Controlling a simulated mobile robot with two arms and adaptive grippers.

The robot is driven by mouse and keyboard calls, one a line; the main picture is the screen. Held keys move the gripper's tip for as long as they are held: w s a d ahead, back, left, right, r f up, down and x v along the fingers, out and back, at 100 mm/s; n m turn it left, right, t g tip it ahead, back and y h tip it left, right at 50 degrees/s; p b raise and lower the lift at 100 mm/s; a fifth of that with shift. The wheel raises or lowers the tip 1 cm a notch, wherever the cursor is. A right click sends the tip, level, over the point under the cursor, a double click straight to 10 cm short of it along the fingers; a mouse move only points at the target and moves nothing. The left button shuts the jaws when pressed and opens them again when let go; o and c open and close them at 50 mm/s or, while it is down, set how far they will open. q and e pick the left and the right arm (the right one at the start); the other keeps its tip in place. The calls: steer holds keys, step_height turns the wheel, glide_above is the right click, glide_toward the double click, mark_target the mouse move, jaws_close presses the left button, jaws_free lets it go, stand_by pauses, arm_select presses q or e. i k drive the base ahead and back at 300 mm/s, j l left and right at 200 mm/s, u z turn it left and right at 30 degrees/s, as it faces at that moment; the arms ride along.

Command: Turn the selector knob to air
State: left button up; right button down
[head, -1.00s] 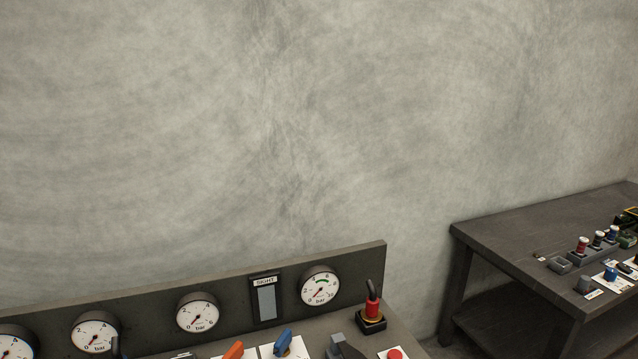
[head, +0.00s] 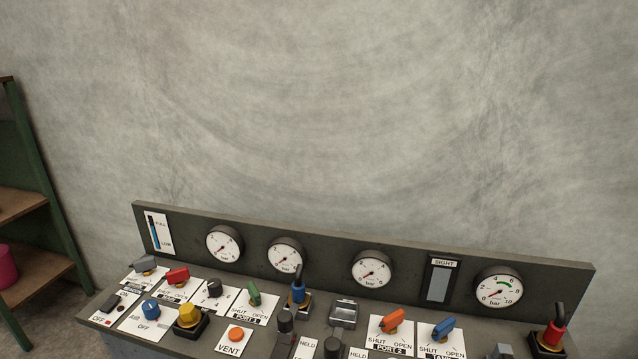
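A control bench (head: 110,312) with several knobs and levers stands along the bottom of the head view. A blue knob (head: 151,309) sits on a white plate at the left with small lettering, of which OFF is readable. A black round knob (head: 214,288) sits on another white plate to its right. Neither of my grippers is in view.
Four round gauges, including one at the right (head: 498,288), sit on the bench's back panel. A yellow knob (head: 188,314), an orange button (head: 236,334) marked VENT, and orange (head: 392,319) and blue (head: 444,326) levers stand on top. A green-framed shelf (head: 45,190) stands left.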

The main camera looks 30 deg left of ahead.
mark_target(150, 309)
steer(key=j+u, duration=0.1)
steer(key=u, duration=2.05)
